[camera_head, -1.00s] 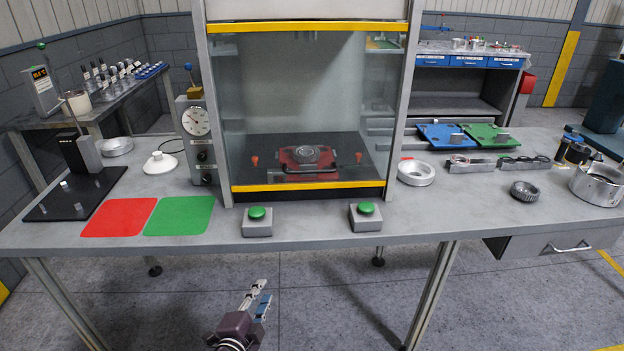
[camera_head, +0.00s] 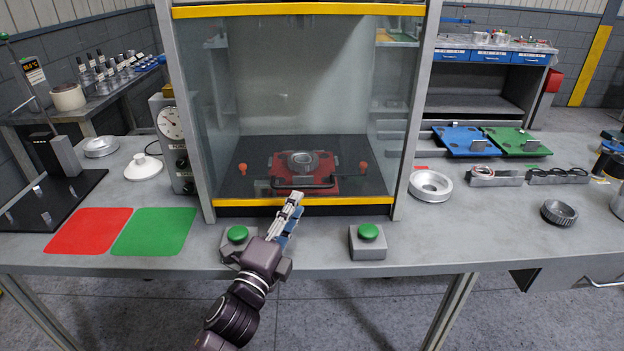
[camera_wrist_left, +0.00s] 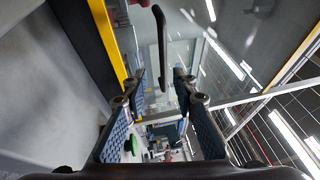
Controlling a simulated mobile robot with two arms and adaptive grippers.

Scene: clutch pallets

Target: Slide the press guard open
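The press guard is a clear panel (camera_head: 240,120) with a yellow bar along its bottom (camera_head: 365,201) and another along its top. It is down, covering the press front. A dark bar handle (camera_head: 303,183) shows low on the panel; in the left wrist view the handle (camera_wrist_left: 161,48) lies ahead of and between the fingers, apart from them. My left gripper (camera_head: 293,206) is in front of the bottom yellow bar, just below the handle. In the left wrist view its two fingers (camera_wrist_left: 160,82) are spread with nothing between them. My right gripper is not in view.
Two green push buttons stand on the table front, the left one (camera_head: 237,234) beside my left arm and the right one (camera_head: 368,232) clear. Behind the panel is a red fixture (camera_head: 330,165) with a metal ring. Red and green mats (camera_head: 154,232) lie at left, a metal ring (camera_head: 430,184) at right.

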